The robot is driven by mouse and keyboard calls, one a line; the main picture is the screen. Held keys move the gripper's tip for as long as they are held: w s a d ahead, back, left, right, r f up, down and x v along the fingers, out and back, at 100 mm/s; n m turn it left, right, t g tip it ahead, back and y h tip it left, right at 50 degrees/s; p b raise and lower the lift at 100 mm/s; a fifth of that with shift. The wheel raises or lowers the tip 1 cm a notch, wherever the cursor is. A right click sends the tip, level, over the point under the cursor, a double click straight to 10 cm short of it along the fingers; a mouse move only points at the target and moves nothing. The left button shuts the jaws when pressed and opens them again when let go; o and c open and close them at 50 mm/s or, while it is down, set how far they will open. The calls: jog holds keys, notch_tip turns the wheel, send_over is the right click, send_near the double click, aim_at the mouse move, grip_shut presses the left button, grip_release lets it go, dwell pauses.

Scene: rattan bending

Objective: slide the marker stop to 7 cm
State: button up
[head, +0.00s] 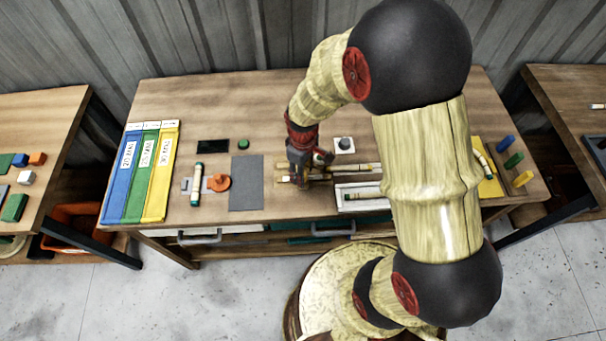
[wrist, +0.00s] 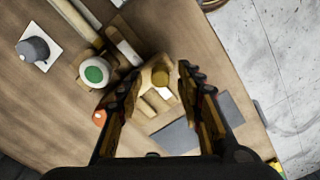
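My gripper (head: 300,178) is low over the middle of the table, at the left end of light wooden strips (head: 355,168). In the wrist view my gripper (wrist: 158,88) has its two fingers spread. A small tan wooden block (wrist: 160,72) with a brown face shows between the fingers, and I see gaps beside it. It may be the marker stop, but I cannot be sure. A white cylinder with a green top (wrist: 95,72) stands just left of the fingers. No centimetre marks can be read. The gripper hides the strips' left end in the head view.
A dark knob on a white plate (head: 344,145) sits behind the strips. A white tray (head: 362,198) lies in front of them. A grey mat (head: 246,183) and an orange round piece (head: 219,183) lie left. Blue, green and yellow panels (head: 141,172) are at the far left.

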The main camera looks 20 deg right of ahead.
jog(key=shift+f, duration=0.55)
jog(key=c, duration=0.4)
grip_shut()
